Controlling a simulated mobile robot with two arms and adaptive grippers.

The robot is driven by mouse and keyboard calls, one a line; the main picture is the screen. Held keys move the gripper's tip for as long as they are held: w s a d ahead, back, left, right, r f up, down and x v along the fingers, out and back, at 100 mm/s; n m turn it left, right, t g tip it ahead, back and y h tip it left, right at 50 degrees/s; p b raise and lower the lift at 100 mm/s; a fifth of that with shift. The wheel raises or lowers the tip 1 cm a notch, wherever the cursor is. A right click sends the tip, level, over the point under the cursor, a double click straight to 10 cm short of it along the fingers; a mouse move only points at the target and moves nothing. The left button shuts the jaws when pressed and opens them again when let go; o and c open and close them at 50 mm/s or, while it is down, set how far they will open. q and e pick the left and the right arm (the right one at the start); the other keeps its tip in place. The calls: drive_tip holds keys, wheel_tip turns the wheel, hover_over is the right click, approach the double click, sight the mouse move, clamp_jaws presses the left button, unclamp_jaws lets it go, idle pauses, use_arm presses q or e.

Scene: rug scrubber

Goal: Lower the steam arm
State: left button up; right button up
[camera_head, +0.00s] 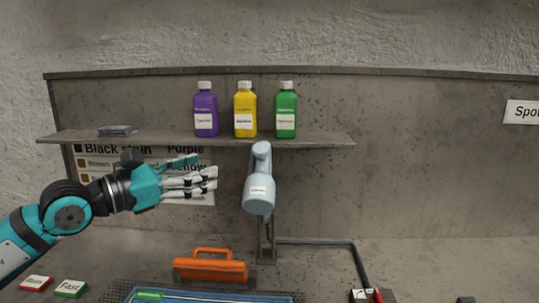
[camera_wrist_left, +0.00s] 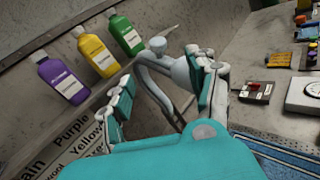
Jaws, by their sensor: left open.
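The steam arm (camera_head: 259,190) is a pale blue-grey curved arm with a rounded, labelled head. It stands raised on a dark post at the back middle of the bench, in front of the wall panel. It also shows in the left wrist view (camera_wrist_left: 158,84), beyond my fingers and partly hidden by the right one. My left gripper (camera_head: 212,178) is open and empty. In the head view its fingertips point right at the steam arm's head, with a gap to its left. My right gripper is in neither view.
A shelf (camera_head: 300,139) above holds purple (camera_head: 205,112), yellow (camera_head: 245,112) and green (camera_head: 285,112) bottles. An orange-handled tool (camera_head: 210,268) lies below, behind a blue rug (camera_head: 200,297). Red (camera_head: 36,283) and green (camera_head: 71,288) labelled blocks are at front left. A dark pipe (camera_head: 350,250) runs right.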

use_arm(q)
drive_tip(key=p, duration=0.4)
approach(255, 152)
drive_tip(key=x, duration=0.3)
drive_tip(key=p+x, duration=0.2)
drive_tip(key=x, duration=0.6)
drive_tip(key=shift+w+d+r+p, duration=0.1)
drive_tip(key=shift+w+d+p, duration=0.05)
drive_tip(key=shift+w+p, duration=0.2)
drive_tip(key=shift+w+d, duration=0.15)
drive_tip(key=shift+c, duration=0.4)
clamp_jaws()
